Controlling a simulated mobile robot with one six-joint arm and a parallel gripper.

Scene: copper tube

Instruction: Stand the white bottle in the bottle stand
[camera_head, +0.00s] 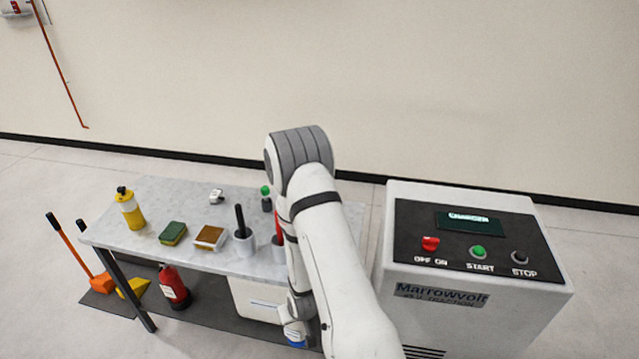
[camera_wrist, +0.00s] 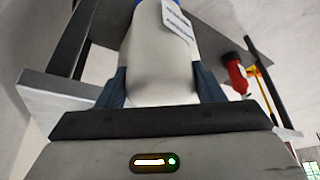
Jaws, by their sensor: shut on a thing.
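In the wrist view, my gripper (camera_wrist: 161,70) is shut on the white bottle (camera_wrist: 158,45), with one dark blue-grey finger on each side of its body. The bottle has a blue top (camera_wrist: 180,3), cut off by the frame edge, and a white label with dark print. In the head view, my arm comes down between the table and the grey machine, and a small blue and white part (camera_head: 296,334) shows at its lower end. My gripper's fingers are hidden there. I cannot make out the bottle stand in either view.
A red extinguisher (camera_head: 173,286) stands beneath. The control machine (camera_head: 470,265) stands right of my arm.

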